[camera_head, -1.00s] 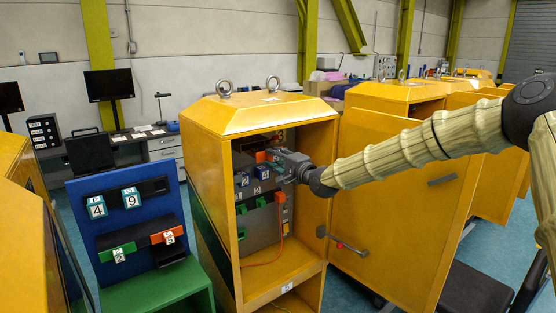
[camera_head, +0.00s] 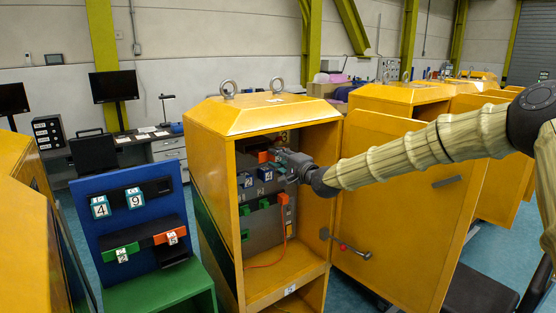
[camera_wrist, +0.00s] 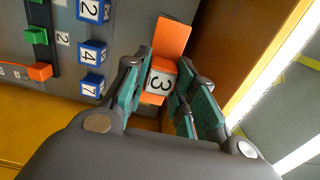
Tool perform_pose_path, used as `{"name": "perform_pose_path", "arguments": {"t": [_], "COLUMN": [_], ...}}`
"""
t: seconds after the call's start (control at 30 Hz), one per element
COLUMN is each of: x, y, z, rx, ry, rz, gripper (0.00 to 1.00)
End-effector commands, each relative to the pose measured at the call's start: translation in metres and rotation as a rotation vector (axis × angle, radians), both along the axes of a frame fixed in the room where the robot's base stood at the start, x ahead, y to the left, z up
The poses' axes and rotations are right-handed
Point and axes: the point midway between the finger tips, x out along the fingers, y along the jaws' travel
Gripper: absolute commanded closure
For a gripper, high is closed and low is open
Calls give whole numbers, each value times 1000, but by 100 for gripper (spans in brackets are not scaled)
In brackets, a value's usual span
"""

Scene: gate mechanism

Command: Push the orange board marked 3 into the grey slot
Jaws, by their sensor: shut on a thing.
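The orange board marked 3 (camera_wrist: 159,83) is between the two fingers of my gripper (camera_wrist: 156,94) in the wrist view, its number face toward the camera. My gripper is shut on it. An orange part (camera_wrist: 172,38) extends beyond it toward the grey panel and the yellow cabinet wall. In the head view my gripper (camera_head: 285,163) reaches into the open yellow cabinet, at the upper right of the panel, beside a small orange piece (camera_head: 264,156). The grey slot cannot be made out; how deep the board sits is unclear.
Blue numbered blocks (camera_wrist: 92,54) and green pieces (camera_wrist: 36,36) are on the panel left of my gripper. The cabinet's side wall (camera_wrist: 225,50) is close on the right. The open door (camera_head: 400,200) stands below my arm. A blue stand (camera_head: 120,220) holds other numbered boards.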

Motion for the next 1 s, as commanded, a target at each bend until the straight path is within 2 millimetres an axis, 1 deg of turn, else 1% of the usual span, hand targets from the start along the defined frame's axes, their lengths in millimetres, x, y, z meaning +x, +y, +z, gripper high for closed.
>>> {"name": "perform_pose_path", "arguments": {"t": [0.63,1.0], "x": [0,7], "y": [0,5], "z": [0,0], "rx": [0,0], "ry": [0,0], "rz": [0,0], "gripper": [98,98]}}
